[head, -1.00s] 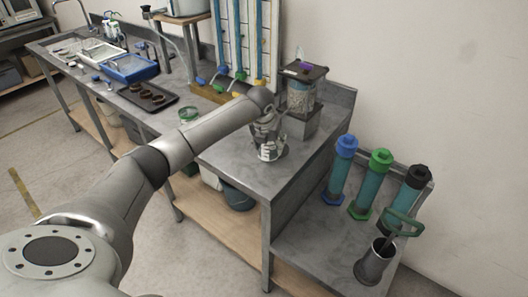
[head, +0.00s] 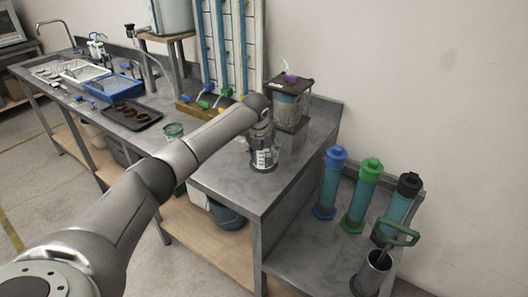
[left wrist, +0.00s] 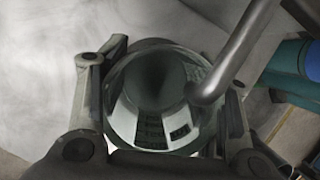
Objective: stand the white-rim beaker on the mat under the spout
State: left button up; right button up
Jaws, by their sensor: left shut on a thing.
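My left gripper (head: 262,148) is at the front of the dispenser, over the grey bench. It is shut on a clear, round-mouthed beaker (head: 265,160), which I take to be the white-rim beaker. In the left wrist view the beaker (left wrist: 150,105) sits between the fingers (left wrist: 160,110), seen from above, with its mouth toward the camera. A bent grey metal tube (left wrist: 238,50) reaches over its right side. This may be the spout. The mat cannot be made out beneath the beaker. My right gripper is not in view.
The dispenser tank (head: 288,105) stands just behind my left gripper. A green-rimmed beaker (head: 174,130) stands on the bench to the left. The front bench top is clear.

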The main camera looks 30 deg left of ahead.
pick_arm(q)
jog(key=shift+f, duration=0.35)
jog(key=o, duration=1.1)
jog(key=shift+c, duration=0.2)
